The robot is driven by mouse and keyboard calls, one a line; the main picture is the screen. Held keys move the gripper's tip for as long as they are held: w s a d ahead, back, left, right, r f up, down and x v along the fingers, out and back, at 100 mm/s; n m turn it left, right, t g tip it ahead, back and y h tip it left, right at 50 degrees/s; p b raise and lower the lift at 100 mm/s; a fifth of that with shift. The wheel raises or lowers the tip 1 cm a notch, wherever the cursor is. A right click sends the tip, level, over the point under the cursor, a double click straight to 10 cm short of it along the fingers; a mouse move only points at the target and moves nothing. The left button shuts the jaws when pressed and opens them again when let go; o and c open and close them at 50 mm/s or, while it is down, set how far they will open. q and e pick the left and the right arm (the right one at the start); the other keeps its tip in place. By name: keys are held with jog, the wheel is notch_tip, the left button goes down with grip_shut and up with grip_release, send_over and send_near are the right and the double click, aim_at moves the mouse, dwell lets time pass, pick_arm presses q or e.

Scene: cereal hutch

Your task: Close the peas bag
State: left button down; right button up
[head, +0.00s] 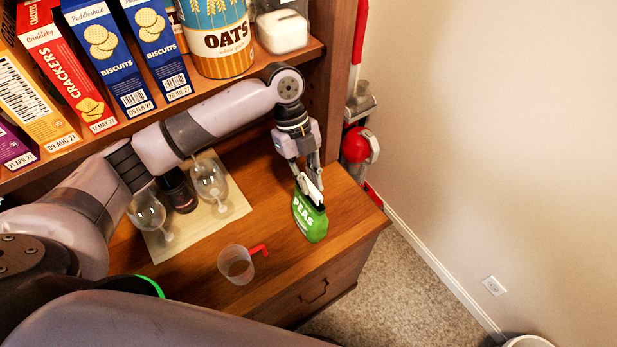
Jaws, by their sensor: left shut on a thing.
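The peas bag (310,222) is green with white lettering and stands upright near the right front corner of the wooden counter, in the head view. My left gripper (309,180) reaches down from above to the bag's top edge. It is shut on a small white piece (314,190), which looks like a clip and overlaps the bag's top. The fingertips partly hide the bag's mouth, so I cannot tell whether the white piece grips it. My right gripper is not in view.
A shelf of boxes hangs above. The counter's right edge is close.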

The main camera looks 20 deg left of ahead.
pick_arm(q)
jog(key=shift+p, duration=0.3)
jog(key=shift+p, duration=0.3)
dwell(0.8)
jog(key=shift+f+b, duration=0.45)
jog(key=shift+f, duration=0.85)
dwell(1.1)
jog(key=shift+f, duration=0.1)
dwell(0.8)
jog(key=c, duration=1.5)
grip_release()
jog(key=shift+c, duration=0.2)
jog(key=o, duration=0.3)
